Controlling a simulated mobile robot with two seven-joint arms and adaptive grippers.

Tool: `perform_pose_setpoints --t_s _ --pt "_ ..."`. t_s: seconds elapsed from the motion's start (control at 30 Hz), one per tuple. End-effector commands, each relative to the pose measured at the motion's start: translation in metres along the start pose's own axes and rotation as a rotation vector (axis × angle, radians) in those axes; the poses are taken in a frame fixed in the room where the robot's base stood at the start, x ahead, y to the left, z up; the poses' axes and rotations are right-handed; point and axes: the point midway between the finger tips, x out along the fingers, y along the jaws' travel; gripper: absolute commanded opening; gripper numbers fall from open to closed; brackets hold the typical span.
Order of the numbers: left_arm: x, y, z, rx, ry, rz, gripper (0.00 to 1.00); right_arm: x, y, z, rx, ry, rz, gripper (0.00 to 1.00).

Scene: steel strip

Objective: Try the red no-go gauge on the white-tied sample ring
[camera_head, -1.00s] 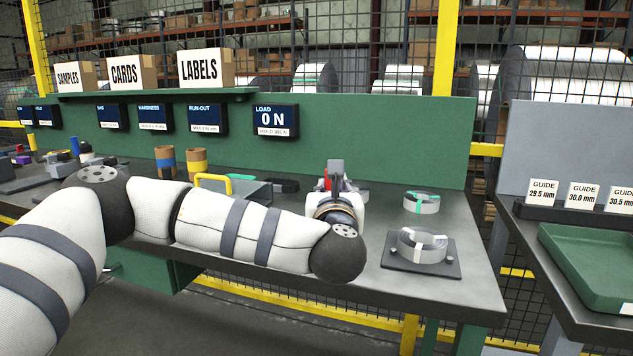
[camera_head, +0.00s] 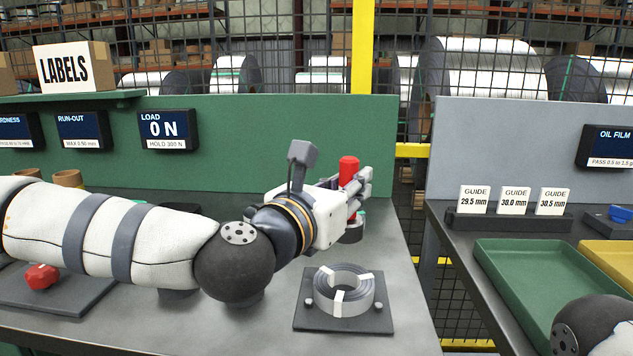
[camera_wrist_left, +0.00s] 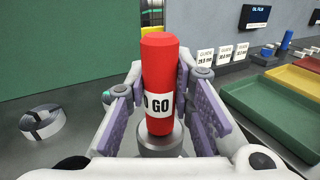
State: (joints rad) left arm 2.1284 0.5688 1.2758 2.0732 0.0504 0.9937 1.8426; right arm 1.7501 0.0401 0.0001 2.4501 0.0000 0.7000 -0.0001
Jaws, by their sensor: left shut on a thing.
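The red no-go gauge (camera_head: 348,171) is upright in my left gripper (camera_head: 352,192). In the left wrist view the gauge (camera_wrist_left: 159,65) stands between the two finger pads, its white label partly reading "O GO", above a grey cylindrical lower part. My left gripper is shut on it. The grey sample ring with white ties (camera_head: 343,290) lies flat on a dark square plate (camera_head: 312,325) near the bench's right end. The gripper is beyond this ring, apart from it. My right gripper is out of view; only a dark joint of my right arm shows.
Another ring (camera_head: 352,236) with a green tie is partly hidden behind my left gripper. A ring (camera_wrist_left: 42,122) lies at left in the wrist view. A red knob (camera_head: 42,276) is at front left. Across a gap, the right bench holds a green tray (camera_head: 545,300) and guide cards (camera_head: 514,200).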

Motion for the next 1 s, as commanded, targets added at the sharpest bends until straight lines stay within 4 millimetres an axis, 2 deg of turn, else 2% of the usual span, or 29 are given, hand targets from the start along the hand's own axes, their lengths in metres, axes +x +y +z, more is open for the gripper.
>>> perform_pose_setpoints --t_s 0.27,0.7,1.0 --pt "-0.001 0.001 0.002 0.0 -0.004 0.003 0.0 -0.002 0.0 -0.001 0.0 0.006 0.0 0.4" --pt "0.001 0.002 -0.052 -0.004 0.006 0.004 0.0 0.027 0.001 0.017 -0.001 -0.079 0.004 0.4" --pt "0.0 0.002 -0.068 -0.001 0.0 0.005 0.0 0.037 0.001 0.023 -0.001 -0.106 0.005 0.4"
